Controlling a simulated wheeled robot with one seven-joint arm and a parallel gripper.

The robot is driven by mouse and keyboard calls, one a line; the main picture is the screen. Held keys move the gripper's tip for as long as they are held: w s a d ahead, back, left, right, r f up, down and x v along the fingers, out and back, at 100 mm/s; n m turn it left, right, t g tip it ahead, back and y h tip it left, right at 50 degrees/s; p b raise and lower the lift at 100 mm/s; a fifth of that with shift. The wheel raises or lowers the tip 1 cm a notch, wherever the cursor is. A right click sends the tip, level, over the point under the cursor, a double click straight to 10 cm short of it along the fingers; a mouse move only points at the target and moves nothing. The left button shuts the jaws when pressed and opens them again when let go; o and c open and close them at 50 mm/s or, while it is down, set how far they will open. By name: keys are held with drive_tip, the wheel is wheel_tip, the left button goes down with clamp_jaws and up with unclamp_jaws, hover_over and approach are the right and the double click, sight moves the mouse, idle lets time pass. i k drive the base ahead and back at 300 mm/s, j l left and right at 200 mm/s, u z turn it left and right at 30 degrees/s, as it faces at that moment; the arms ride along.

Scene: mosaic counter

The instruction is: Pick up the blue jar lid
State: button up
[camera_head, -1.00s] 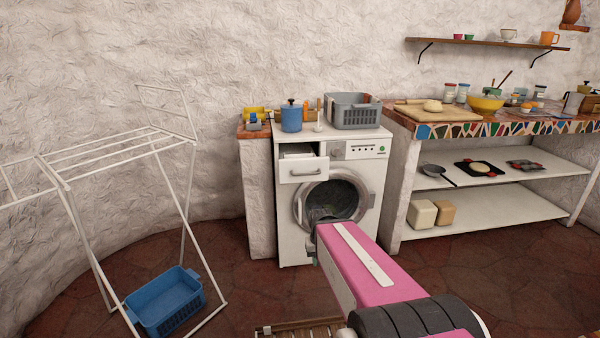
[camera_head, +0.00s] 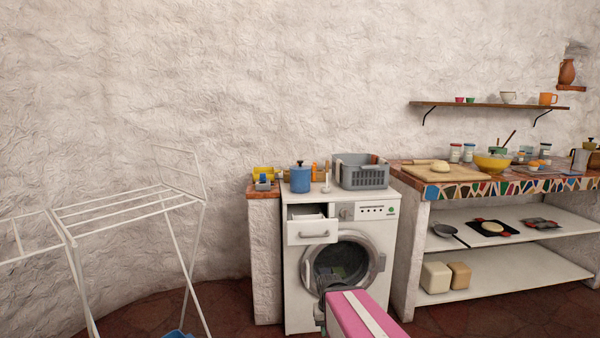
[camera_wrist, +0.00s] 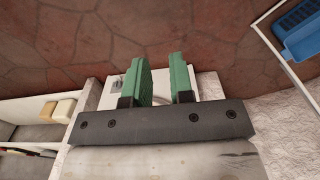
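A blue jar (camera_head: 300,180) stands upright on top of the white washing machine (camera_head: 303,270). Its blue lid (camera_head: 300,165) with a small dark knob sits on it. My pink arm reaches toward the machine's lower front in the head view, and the gripper is not clearly seen there. In the wrist view my gripper (camera_wrist: 161,62) has two green fingers, apart with nothing between them. The wrist view looks down past the machine at the floor, and the jar does not show there. My gripper is away from the lid.
A grey basket (camera_head: 361,177) stands right of the jar, and small yellow and orange things are around it. The machine's detergent drawer (camera_head: 311,231) is pulled out and its round door area (camera_head: 342,264) is below. A white drying rack (camera_head: 125,212) stands left.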

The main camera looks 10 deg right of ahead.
sight(298, 167)
drive_tip(key=i+l, duration=0.35)
drive_tip(key=l, duration=0.15)
drive_tip(key=i+l, duration=0.35)
drive_tip(key=l, duration=0.1)
